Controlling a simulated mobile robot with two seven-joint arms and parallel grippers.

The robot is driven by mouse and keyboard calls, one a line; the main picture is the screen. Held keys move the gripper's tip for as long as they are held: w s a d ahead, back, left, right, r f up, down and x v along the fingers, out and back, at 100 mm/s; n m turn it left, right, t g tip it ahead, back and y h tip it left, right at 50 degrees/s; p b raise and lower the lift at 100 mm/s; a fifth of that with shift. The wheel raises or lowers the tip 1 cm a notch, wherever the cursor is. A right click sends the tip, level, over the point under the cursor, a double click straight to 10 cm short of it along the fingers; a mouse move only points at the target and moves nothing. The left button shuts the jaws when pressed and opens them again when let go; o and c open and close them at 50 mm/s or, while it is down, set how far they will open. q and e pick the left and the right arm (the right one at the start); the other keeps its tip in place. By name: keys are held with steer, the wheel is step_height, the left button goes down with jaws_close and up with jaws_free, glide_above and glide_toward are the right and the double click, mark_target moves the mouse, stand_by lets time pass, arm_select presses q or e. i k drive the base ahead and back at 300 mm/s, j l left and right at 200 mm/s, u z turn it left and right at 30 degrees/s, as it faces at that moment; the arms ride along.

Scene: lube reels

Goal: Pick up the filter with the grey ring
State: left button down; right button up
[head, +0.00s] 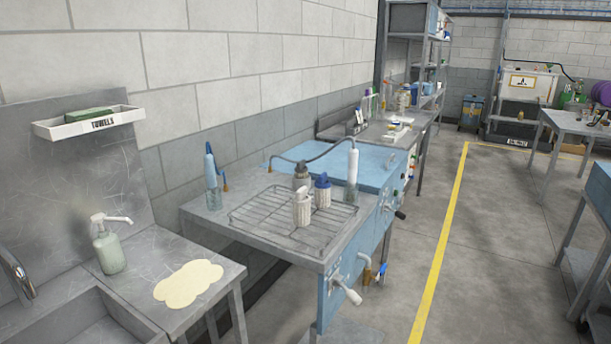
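Three small filters stand upright, close together, on a wire rack (262,217) on the metal bench. The rear filter (302,178) has a grey-brown upper part, and its lower part is partly hidden by the others. The right filter (322,193) has a dark blue top and a whitish body. The front filter (302,208) is whitish with a pale top. The rear one looks the greyest, but the rings are too small to tell for sure. Neither of my grippers is in view.
A thin hose (318,157) arches behind the filters. A soap dispenser (108,246) stands by the sink. The floor (492,240) at right is mostly clear.

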mark_target(300, 171)
steer(key=i+l, duration=0.65)
steer(key=i+l+u, duration=0.15)
steer(key=l+u, duration=0.25)
steer(key=i+l+u, duration=0.15)
steer(key=u, duration=0.3)
